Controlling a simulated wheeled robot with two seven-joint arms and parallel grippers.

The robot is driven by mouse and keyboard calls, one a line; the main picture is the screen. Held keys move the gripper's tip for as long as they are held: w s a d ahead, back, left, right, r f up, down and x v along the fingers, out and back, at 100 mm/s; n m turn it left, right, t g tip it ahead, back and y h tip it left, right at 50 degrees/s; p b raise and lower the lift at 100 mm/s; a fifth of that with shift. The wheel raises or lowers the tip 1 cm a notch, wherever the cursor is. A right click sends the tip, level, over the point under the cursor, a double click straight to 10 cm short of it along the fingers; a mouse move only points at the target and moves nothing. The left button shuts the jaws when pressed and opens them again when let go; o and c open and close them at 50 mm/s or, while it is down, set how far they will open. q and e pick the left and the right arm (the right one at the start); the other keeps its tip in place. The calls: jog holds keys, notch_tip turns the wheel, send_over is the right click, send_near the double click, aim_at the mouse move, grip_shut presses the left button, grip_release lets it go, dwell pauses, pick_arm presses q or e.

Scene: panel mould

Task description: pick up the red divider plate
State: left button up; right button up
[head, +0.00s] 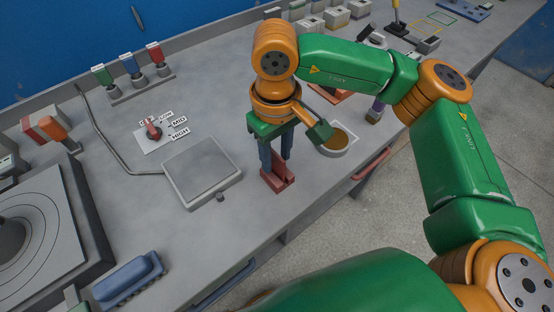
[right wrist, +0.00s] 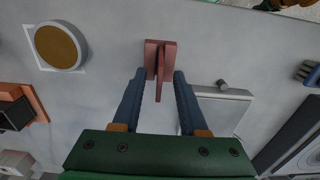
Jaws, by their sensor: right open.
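The red divider plate (head: 280,182) stands on the grey worktop, below my right gripper (head: 276,160). In the right wrist view the plate (right wrist: 161,63) shows a thin upright fin rising from a wider part of a similar red. My right gripper (right wrist: 160,75) is open and points down, with one blue finger on each side of the fin. The fin lies roughly midway between the fingers, with a gap on both sides. The fingers partly hide the plate in the head view. My left gripper is not in view.
A grey square plate (head: 201,179) lies left of the divider. A round tin with a brown top (head: 335,144) stands to its right. A blue ridged object (head: 128,281) lies at the front left. A dial with labels (head: 153,131) sits farther back. The worktop around the divider is clear.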

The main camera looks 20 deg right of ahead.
jog(key=shift+d+f, duration=0.15)
jog(key=shift+f, duration=0.25)
grip_shut()
jog(key=shift+r, duration=0.1)
